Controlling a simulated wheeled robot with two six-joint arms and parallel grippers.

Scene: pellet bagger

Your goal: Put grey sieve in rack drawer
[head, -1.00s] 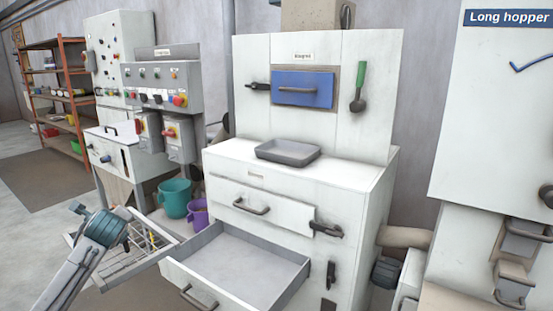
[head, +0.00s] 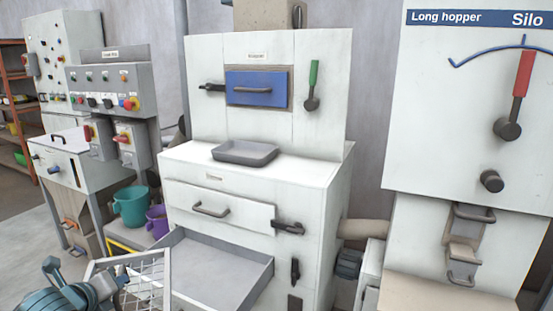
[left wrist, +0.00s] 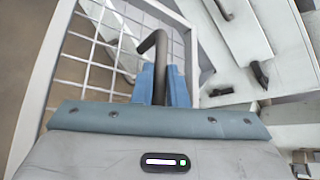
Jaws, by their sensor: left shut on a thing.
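The grey sieve, a wire grid in a light frame (head: 143,271), is at the lower left of the head view. My left gripper (head: 100,290) is shut on its dark bent handle, which shows between the blue fingers (left wrist: 163,86) in the left wrist view. There the sieve's grid (left wrist: 104,40) spreads out to the left of and beyond the fingers. The sieve is tilted and overlaps the left edge of an open grey drawer (head: 222,268) in the head view; I cannot tell whether they touch. The drawer's visible inside is empty. My right gripper is not in view.
The white cabinet (head: 315,220) has a grey tray (head: 245,152) on its top and a blue flap (head: 258,90) above. A teal bucket (head: 130,206) and a purple bucket (head: 157,220) stand left of the drawer. A hopper panel (head: 450,130) is at right.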

